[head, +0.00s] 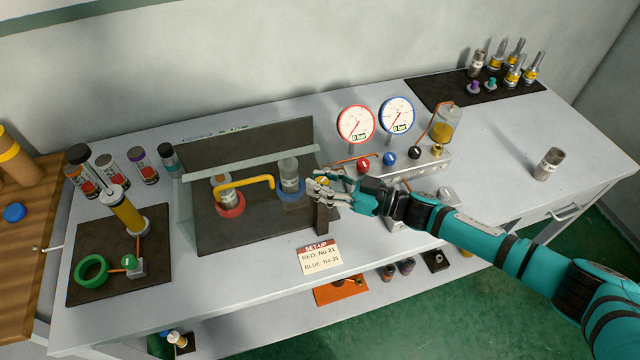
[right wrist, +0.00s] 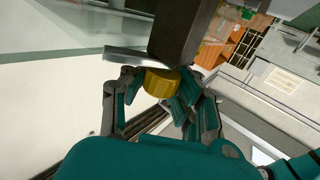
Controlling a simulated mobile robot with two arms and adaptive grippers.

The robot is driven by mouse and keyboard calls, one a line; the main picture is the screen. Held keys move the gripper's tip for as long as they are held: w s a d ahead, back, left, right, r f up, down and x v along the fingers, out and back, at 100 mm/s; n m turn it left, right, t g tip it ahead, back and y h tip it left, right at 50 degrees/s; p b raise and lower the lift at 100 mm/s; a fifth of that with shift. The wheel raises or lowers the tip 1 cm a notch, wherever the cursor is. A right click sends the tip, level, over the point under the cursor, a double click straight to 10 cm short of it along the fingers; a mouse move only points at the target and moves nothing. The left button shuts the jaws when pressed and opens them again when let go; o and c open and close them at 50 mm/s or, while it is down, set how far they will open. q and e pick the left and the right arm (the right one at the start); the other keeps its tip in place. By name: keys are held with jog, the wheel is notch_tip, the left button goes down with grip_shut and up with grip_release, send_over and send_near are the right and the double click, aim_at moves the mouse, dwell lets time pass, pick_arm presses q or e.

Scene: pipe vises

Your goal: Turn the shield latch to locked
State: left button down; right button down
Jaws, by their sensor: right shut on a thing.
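The see-through shield (head: 250,142) stands over a dark plate holding two vises, one with a red ring (head: 231,206) and one with a blue ring (head: 292,194). A dark post (head: 322,219) stands at the plate's right front corner. The yellow latch knob (right wrist: 161,82) sits against the dark post (right wrist: 183,35) in the right wrist view. My right gripper (head: 326,190) is at the top of the post, its fingers shut on the knob and partly hiding it. I cannot tell the latch's exact angle. My left gripper is not in view.
Red (head: 356,124) and blue (head: 397,115) gauges stand behind a grey valve block (head: 400,168). A set-up card (head: 318,258) is on the front edge. A green ring (head: 91,270) and several cylinders stand left. The bench's right side is mostly clear.

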jog(key=shift+d+f+n+g+y+b, duration=0.15)
jog(key=shift+n+g+y+b, duration=0.35)
jog(key=shift+n+g+b, duration=2.1)
jog(key=shift+g+b, duration=1.1)
jog(key=shift+g, duration=0.3)
jog(key=shift+r+n+g+h+b, duration=0.2)
jog(key=shift+n+g+h+b, duration=0.3)
jog(key=shift+n+g+b, duration=1.4)
jog(key=shift+w+r+n+g+h+b, duration=0.2)
jog(key=shift+g+b, duration=0.45)
jog(key=shift+b, duration=0.9)
jog(key=shift+s+n+g+h+b, duration=0.1)
jog(key=shift+g+h+b, duration=0.4)
jog(key=shift+b, duration=1)
jog(key=c, duration=1)
grip_release()
jog(key=shift+f, duration=0.1)
jog(key=shift+f+g, duration=0.1)
jog(key=shift+g, duration=0.15)
jog(key=shift+v, duration=3.7)
